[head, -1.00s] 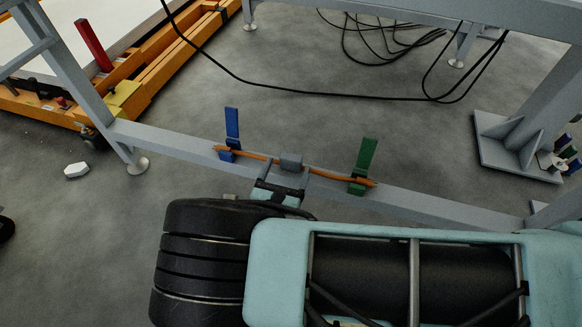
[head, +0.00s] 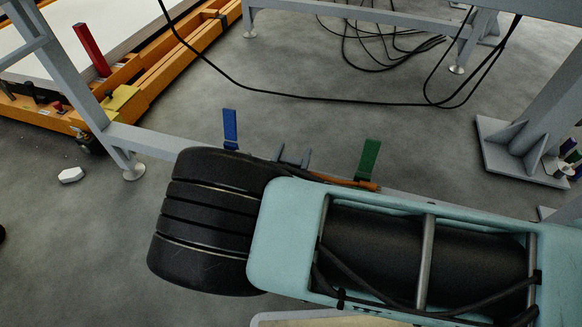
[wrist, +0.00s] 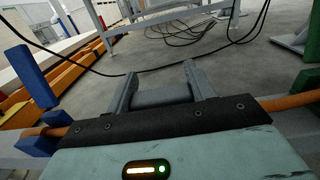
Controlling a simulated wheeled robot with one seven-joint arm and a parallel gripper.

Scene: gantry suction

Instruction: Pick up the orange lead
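The orange lead (head: 345,182) lies along the grey beam by the green upright clip (head: 368,160); my arm hides its left part in the head view. In the wrist view the lead shows at both sides, right (wrist: 290,102) and left (wrist: 55,131), and its middle is hidden behind my gripper. The blue upright clip (head: 230,129) stands at the lead's left. My gripper (head: 292,156) is at the lead's middle, fingers apart. In the wrist view the gripper (wrist: 161,82) has a grey block (wrist: 162,97) between its fingers; contact cannot be told.
The grey beam (head: 150,140) runs across in front of me between frame legs. Black cables (head: 300,96) hang and lie on the floor beyond. An orange platform (head: 150,75) stands at the far left. A small white block (head: 71,175) lies on open floor at left.

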